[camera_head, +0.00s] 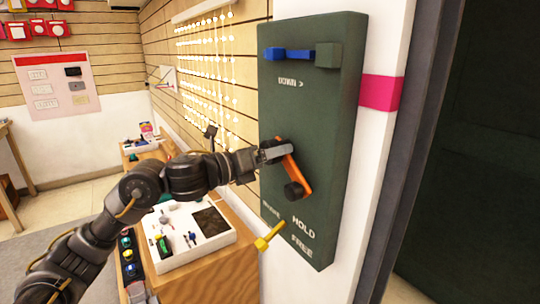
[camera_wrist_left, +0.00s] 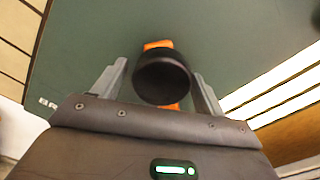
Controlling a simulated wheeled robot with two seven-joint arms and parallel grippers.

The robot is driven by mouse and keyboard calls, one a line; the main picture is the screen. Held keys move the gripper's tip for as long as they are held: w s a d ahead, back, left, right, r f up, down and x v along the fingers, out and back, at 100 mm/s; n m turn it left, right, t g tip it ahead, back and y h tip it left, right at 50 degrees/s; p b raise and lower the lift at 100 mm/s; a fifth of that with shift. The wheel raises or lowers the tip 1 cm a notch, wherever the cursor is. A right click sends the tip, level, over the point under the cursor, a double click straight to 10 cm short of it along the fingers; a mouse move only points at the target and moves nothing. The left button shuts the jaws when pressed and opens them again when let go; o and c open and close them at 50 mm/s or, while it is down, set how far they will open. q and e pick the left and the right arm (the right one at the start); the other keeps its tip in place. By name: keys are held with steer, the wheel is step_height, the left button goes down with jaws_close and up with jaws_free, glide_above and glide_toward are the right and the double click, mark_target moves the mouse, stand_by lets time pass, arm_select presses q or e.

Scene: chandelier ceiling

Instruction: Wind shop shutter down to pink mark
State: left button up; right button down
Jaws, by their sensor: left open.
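A dark green winding box (camera_head: 315,120) is fixed to a white wall post. An orange crank (camera_head: 295,168) slants across its face, with a black round part (camera_head: 293,191) at its lower end. My left gripper (camera_head: 275,152) is at the crank's upper end. In the left wrist view, a black round knob (camera_wrist_left: 162,78) is between the open fingers, with orange crank showing behind it. A yellow lever (camera_head: 269,237) sits below, beside the words HOLD and FREE. A pink mark (camera_head: 381,93) bands the post. A dark green surface (camera_head: 480,150), perhaps the shutter, fills the right.
A blue bar (camera_head: 287,54) with a green block is at the box's top, above DOWN. A wooden counter (camera_head: 215,262) with a white tray (camera_head: 190,258) stands below my left arm. Bead strings hang behind.

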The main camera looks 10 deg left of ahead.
arm_select(q)
steer(key=shift+s+a, duration=0.35)
steer(key=shift+a, duration=0.05)
steer(key=b+v, duration=0.1)
steer(key=v, duration=0.8)
steer(key=shift+s+a, duration=0.25)
steer(key=shift+s, duration=0.05)
arm_select(e)
steer(key=w+r, duration=0.1)
steer(key=w+a+r, duration=0.1)
steer(key=r, duration=0.1)
steer(key=shift+w+a, duration=0.1)
steer(key=shift+w, duration=0.05)
arm_select(q)
steer(key=shift+w, duration=0.1)
